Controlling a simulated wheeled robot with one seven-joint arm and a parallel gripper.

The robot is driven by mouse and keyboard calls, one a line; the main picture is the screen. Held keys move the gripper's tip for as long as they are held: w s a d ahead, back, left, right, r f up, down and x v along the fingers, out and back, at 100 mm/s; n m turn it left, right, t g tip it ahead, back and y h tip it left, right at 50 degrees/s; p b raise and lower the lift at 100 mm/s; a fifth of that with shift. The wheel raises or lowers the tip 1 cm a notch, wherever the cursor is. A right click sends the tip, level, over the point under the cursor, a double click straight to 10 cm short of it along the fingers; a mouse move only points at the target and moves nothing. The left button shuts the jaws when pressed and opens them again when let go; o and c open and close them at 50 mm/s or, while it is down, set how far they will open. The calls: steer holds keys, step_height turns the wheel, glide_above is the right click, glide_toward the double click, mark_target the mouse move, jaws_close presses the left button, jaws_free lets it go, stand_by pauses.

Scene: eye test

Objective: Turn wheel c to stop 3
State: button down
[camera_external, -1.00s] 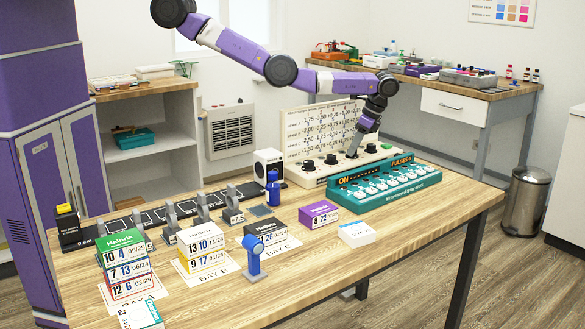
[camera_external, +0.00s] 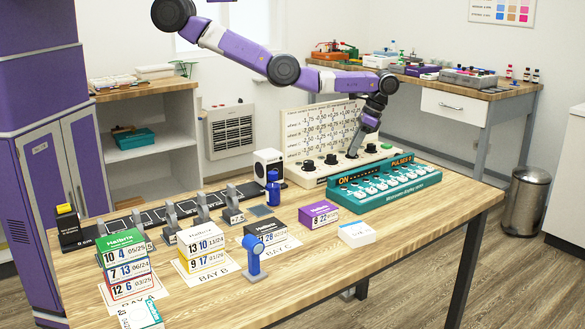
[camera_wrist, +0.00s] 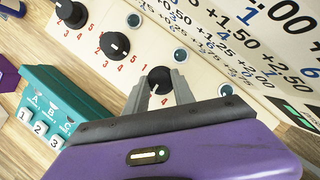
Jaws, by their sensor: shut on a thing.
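The cream panel (camera_external: 318,178) carries a row of black wheels with numbered stops. The first wheel (camera_wrist: 70,14) and second wheel (camera_wrist: 115,45) stand free. My gripper (camera_external: 353,152) is down at the third wheel in the row, which I take as wheel c (camera_wrist: 159,78). In the wrist view the two fingers (camera_wrist: 160,92) are shut on this wheel, one on each side. A white pointer mark shows on its top, toward the lower left. A 4 shows near its lower edge; the fingers hide other stop numbers, so I cannot tell its stop.
A printed value board (camera_external: 318,127) stands behind the wheels. A teal keyed unit (camera_external: 385,190) stands close in front. A purple box (camera_external: 318,214), a white card block (camera_external: 357,234) and a blue stand (camera_external: 254,258) are farther forward. The table's front right is clear.

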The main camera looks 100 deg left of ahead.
steer(key=c, duration=1.1)
jaws_free()
steer(key=shift+o, duration=0.2)
steer(key=v, duration=0.7)
steer(key=shift+r+b, duration=0.4)
steer(key=shift+b, duration=0.05)
steer(key=shift+w, duration=0.15)
